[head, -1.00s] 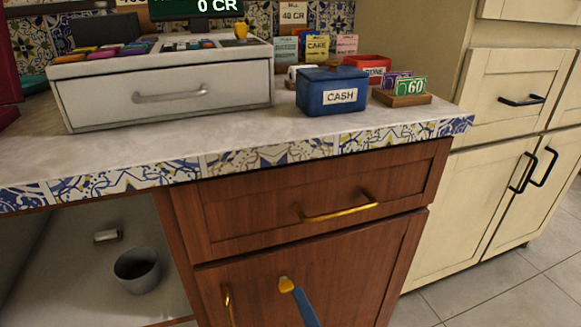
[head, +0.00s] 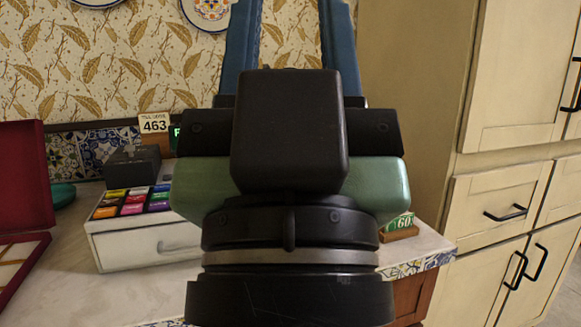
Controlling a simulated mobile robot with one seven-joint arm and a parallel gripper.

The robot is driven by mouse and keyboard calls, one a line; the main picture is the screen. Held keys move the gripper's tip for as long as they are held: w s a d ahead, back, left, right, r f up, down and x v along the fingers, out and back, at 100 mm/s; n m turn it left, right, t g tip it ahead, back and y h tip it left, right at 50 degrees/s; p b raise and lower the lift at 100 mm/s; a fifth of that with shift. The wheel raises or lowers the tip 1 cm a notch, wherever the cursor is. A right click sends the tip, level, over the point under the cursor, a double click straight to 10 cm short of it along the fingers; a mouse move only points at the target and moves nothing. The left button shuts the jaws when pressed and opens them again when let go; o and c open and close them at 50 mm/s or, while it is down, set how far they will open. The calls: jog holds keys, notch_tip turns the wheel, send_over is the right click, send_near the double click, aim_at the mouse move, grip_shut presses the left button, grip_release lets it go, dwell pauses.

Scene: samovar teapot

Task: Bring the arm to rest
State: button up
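My gripper (head: 289,20) is raised large in the middle of the head view and points upward. Its two blue fingers stand apart, with wallpaper showing between them and nothing held there. The fingertips are cut off by the top edge. The black and green wrist and hand fill the centre and hide much of the counter behind.
Behind the arm is a counter (head: 60,292) with a cash register drawer (head: 125,245), colored keys, a red case (head: 22,180) at left and a green 60 card (head: 402,222) at right. Cream cabinets (head: 500,200) stand at right. Plates hang on the wall.

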notch_tip(320, 180, up, 31)
jog(key=p, duration=2.8)
jog(key=shift+f, duration=0.15)
